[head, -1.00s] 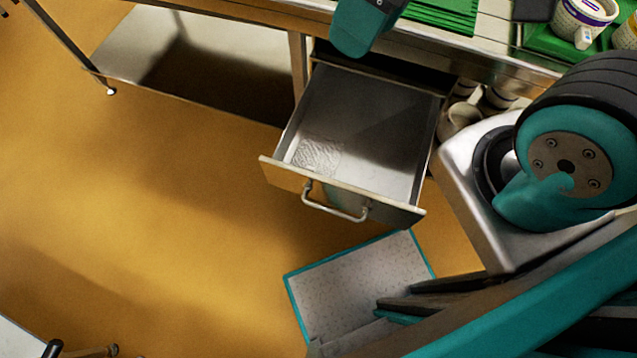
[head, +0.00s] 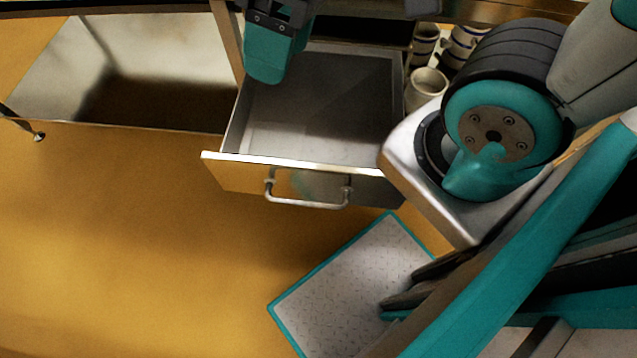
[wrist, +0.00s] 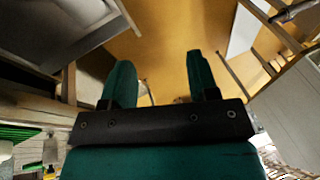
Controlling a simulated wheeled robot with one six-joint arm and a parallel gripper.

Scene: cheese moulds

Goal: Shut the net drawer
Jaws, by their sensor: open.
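The net drawer (head: 310,170) is pulled out under the counter in the head view, with its bar handle (head: 308,204) on the front. Its inside shows a bare grey floor; a pale patch at the front left is too faint to make out. My gripper (wrist: 160,75) shows two teal fingers standing apart with nothing between them in the wrist view. In the head view one teal finger (head: 266,55) hangs over the back left of the drawer, apart from the handle and front panel.
A low metal shelf (head: 60,75) stands left of the drawer. White cups (head: 426,88) stand to its right under the counter. The orange floor (head: 130,230) in front and to the left is clear.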

